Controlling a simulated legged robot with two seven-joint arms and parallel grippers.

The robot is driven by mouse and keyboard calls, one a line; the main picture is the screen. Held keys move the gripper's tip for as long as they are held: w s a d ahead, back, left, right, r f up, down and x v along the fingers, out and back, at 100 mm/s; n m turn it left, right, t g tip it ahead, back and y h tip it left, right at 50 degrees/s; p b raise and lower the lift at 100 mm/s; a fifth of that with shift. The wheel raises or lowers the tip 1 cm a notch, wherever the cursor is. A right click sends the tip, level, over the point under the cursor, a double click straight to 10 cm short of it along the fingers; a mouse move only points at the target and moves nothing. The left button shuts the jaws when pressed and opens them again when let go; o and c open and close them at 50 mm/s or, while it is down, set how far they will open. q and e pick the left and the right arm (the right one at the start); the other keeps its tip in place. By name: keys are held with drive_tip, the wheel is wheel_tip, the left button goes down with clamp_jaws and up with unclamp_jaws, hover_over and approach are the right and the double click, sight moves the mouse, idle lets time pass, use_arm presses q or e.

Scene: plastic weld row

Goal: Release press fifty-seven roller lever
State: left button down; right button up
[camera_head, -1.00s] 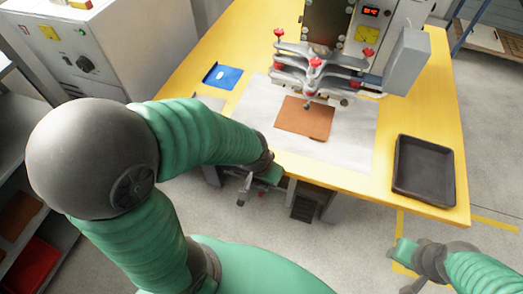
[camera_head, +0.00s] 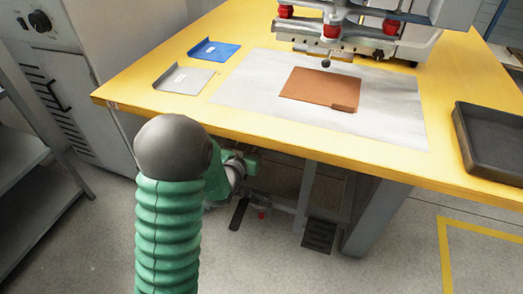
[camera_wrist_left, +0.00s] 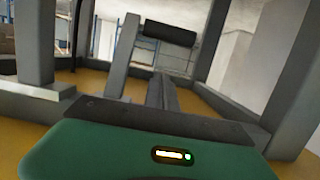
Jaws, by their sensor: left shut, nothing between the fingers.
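A dark roller (camera_wrist_left: 168,33) shows in the left wrist view, across the upper end of a grey lever arm (camera_wrist_left: 162,92) within a grey frame. My left gripper (camera_head: 246,166) is under the front edge of the table in the head view, shut and empty. Its green body with a dark front edge (camera_wrist_left: 165,120) fills the bottom of the left wrist view. The roller appears ahead of it and apart from it. A short dark bar (camera_head: 240,213) hangs beside the gripper; I cannot tell whether it is the roller. My right gripper is out of view.
The yellow table (camera_head: 200,112) carries a brown sheet (camera_head: 318,87) under the press, blue and grey pieces at left, and a black tray (camera_head: 490,150). A pedal (camera_head: 320,235) is on the floor beside the table leg (camera_head: 372,215).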

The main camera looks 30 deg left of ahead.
use_arm(q)
drive_tip(key=shift+d+r, duration=0.1)
drive_tip(key=shift+r, duration=0.15)
drive_tip(key=b+x, duration=0.1)
drive_tip(key=x, duration=0.2)
drive_tip(key=b+x, duration=0.2)
drive_tip(key=x, duration=0.1)
drive_tip(key=b+x, duration=0.2)
drive_tip(key=x, duration=0.2)
drive_tip(key=shift+d+f, duration=0.1)
drive_tip(key=shift+f, duration=0.2)
drive_tip(key=shift+s+d+f+b, duration=0.1)
drive_tip(key=shift+s+f+b, duration=0.2)
drive_tip(key=shift+f+b, duration=0.3)
drive_tip(key=shift+s+f+b, duration=0.3)
drive_tip(key=shift+f+b, duration=0.25)
drive_tip(key=shift+f, duration=0.05)
drive_tip(key=shift+s+d+f+b, duration=0.1)
drive_tip(key=shift+s+f+b, duration=0.15)
drive_tip(key=shift+s+b, duration=0.1)
